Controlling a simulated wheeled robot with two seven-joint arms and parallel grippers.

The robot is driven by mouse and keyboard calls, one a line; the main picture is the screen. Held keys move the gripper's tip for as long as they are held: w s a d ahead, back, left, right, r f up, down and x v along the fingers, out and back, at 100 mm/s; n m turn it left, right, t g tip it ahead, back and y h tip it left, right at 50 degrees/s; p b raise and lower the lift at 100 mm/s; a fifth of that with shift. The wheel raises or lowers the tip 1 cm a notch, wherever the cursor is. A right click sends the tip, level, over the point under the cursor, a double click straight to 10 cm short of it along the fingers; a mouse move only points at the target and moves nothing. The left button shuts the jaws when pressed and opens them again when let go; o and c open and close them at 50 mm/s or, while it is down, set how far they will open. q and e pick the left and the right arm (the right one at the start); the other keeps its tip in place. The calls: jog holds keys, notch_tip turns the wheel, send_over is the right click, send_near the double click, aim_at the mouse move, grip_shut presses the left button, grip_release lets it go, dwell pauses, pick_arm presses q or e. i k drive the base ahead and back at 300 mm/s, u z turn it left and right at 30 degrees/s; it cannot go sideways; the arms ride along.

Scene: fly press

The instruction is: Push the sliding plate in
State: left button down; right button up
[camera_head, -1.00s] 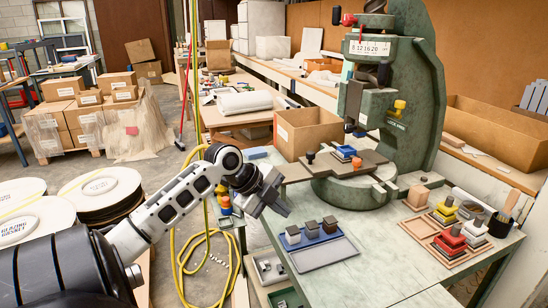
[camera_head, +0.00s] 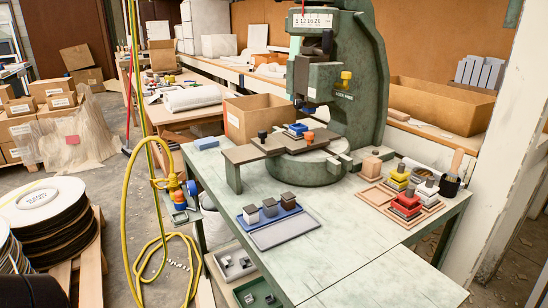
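The sliding plate (camera_head: 240,155) is a flat grey-brown bar on the green fly press (camera_head: 352,85). Its left end sticks out past the round press base (camera_head: 305,172), over a small upright support. A dark knob (camera_head: 262,137) and an orange knob (camera_head: 308,136) stand on or beside it. A small blue-topped block (camera_head: 296,129) sits at its inner part, below the press ram (camera_head: 309,92). Neither of my grippers is in view. A dark shape at the bottom left corner may be part of my arm.
Red and yellow block stacks (camera_head: 405,205) stand at the right. A cardboard box (camera_head: 262,112) is behind the plate. A yellow hose (camera_head: 133,215) hangs left of the green table (camera_head: 345,270).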

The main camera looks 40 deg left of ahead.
aim_at(273, 143)
jog(key=k, duration=1)
jog(key=u, duration=1.6)
jog(key=i, duration=1.1)
jog(key=z, duration=0.4)
